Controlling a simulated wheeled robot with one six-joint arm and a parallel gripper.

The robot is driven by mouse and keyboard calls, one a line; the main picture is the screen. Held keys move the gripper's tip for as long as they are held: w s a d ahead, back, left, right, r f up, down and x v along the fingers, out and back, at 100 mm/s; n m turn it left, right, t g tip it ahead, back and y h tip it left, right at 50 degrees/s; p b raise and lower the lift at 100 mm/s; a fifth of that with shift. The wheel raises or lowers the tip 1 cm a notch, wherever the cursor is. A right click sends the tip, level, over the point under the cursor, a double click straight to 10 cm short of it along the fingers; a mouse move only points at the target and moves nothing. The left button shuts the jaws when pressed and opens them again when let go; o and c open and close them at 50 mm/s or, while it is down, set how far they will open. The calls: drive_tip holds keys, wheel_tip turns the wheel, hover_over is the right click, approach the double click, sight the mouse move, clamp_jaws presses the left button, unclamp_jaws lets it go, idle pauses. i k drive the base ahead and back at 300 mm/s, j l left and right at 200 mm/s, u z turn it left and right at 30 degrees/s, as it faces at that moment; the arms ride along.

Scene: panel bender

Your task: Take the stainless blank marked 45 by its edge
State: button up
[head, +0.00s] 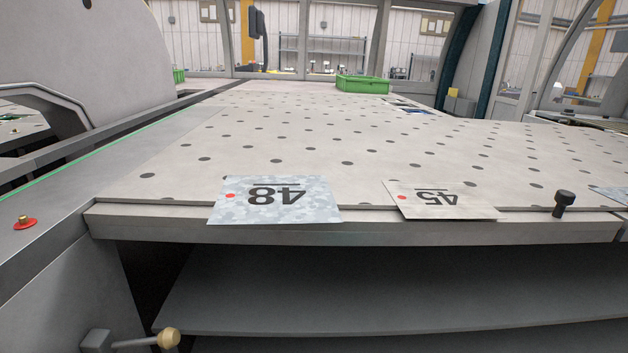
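The blank marked 45 (470,207) is a thin, pale grey-beige sheet with a red dot at its left end. Its number appears upside down. It lies flat near the front edge of the perforated table (300,132), and its near edge sticks out a little over the table's front edge. To its left lies the blank marked 48 (325,203), a bluish-grey mottled sheet with a red dot, also overhanging the front edge. My gripper is not in view.
A black knob (564,200) stands up at the table's front edge, right of blank 45. Part of another bluish sheet (612,194) shows at the right. A green crate (363,85) stands at the far end. A round-ended lever (168,338) sticks out lower left. Dark shelves (330,290) lie below the table.

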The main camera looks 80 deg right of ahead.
sight(417, 200)
drive_tip(key=z, duration=2.95)
